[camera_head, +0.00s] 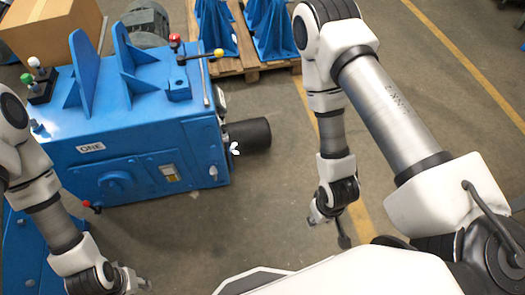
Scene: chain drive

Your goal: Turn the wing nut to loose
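A small white wing nut (234,148) sits at the right end of the blue machine (115,150), beside a black cylinder (249,135) that sticks out to the right. My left gripper (138,282) is at the bottom left, in front of the machine, well below and left of the wing nut and apart from it. Its fingers are small and partly cut off by the frame's bottom edge. My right gripper (328,222) hangs over the floor to the right of the machine, below and right of the wing nut and not touching it. Its finger opening is unclear.
Levers with red and yellow knobs (218,53) stand on the machine's top. A red-knobbed lever (92,206) sticks out low at its front. A cardboard box (50,30) is behind left. Blue brackets (272,30) rest on a wooden pallet (236,66). The floor right of the machine is clear.

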